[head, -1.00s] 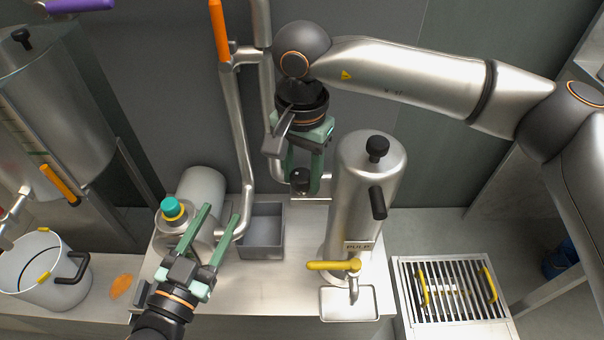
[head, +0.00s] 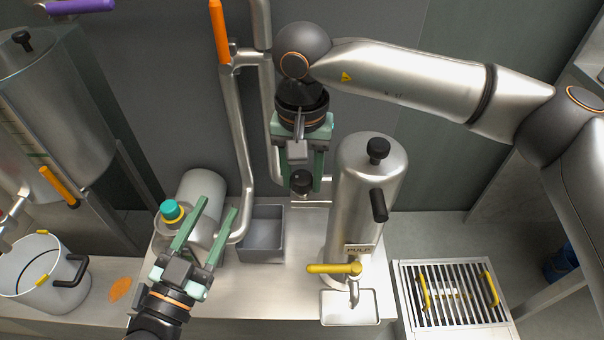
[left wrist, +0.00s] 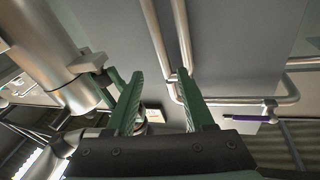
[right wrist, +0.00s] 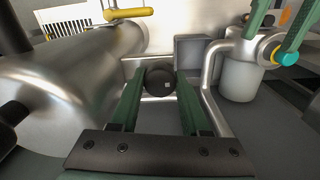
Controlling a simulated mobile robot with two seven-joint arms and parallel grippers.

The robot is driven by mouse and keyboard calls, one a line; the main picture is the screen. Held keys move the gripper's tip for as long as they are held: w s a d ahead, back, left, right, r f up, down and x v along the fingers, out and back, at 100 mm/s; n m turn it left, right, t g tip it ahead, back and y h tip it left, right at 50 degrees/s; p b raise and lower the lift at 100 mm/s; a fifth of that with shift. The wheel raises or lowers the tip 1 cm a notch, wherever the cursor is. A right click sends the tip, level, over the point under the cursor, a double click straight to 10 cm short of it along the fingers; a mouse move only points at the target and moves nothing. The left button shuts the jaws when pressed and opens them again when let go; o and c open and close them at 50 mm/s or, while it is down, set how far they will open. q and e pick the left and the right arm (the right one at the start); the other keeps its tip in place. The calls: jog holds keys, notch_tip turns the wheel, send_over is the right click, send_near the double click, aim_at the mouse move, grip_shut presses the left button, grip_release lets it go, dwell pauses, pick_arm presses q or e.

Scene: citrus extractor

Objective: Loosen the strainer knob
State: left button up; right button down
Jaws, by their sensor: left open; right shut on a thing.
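The strainer knob (head: 301,182) is a small black round knob behind the steel cylinder with the PULP label (head: 350,200). My right gripper (head: 303,180) comes down from above and is shut on this knob. In the right wrist view the knob (right wrist: 160,82) sits between the green fingertips, its round dark face showing a small pale mark. My left gripper (head: 218,208) is open and empty, beside the teal-capped fitting (head: 172,211) at the front left.
A grey open box (head: 262,235) stands on the steel counter left of the cylinder. A yellow-handled tap (head: 335,268) hangs over a small tray (head: 349,307). Upright pipes (head: 236,130) rise left of my right gripper. A white pot (head: 40,265) stands far left.

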aim_at(301, 176)
jog(key=shift+s+f, duration=0.1)
jog(key=shift+f, duration=0.05)
jog(key=shift+c, duration=1.9)
grip_release()
jog(key=shift+r, duration=0.5)
pick_arm(q)
jog(key=s+f+n+g+y+p, duration=0.2)
jog(key=f+g, duration=0.4)
jog(key=f, duration=0.8)
jog(key=shift+s+a, duration=0.2)
jog(key=shift+s, duration=0.3)
pick_arm(e)
notch_tip(301, 176, up, 12)
jog(key=shift+f, duration=0.2)
